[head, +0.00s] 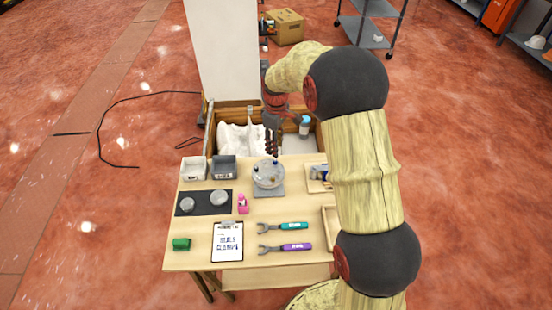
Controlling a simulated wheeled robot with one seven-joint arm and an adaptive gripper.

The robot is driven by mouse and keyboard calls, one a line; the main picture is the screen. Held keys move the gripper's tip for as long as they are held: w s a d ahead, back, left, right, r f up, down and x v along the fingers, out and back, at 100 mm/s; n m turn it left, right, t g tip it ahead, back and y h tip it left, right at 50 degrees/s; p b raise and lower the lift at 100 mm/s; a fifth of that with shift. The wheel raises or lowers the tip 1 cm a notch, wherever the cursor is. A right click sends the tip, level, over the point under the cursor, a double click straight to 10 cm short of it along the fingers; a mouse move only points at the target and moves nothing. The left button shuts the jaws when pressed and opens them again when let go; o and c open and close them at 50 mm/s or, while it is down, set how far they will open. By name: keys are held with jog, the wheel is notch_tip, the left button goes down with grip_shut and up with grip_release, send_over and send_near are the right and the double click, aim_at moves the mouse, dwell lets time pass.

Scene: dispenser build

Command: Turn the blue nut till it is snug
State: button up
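A round grey plate or fixture (269,181) stands on a square grey base towards the back of the wooden table. Small dark and light parts sit on its top, too small to name. I cannot make out a blue nut for sure. My gripper (268,149) hangs pointing down just behind and above the round fixture. Its fingers look dark and reddish, and I cannot see whether they hold anything. Two open-ended wrenches lie in front: one with a teal handle (294,226), one with a purple handle (296,247).
A white bin (193,168) and a dark grey bin (224,167) stand back left. A black mat (204,210) bears two grey discs. My arm partly hides trays on the right.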

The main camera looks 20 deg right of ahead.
aim_at(276, 162)
jog(key=shift+f+b, duration=1.15)
jog(key=shift+f, duration=2.8)
jog(key=shift+c, duration=1.2)
grip_shut()
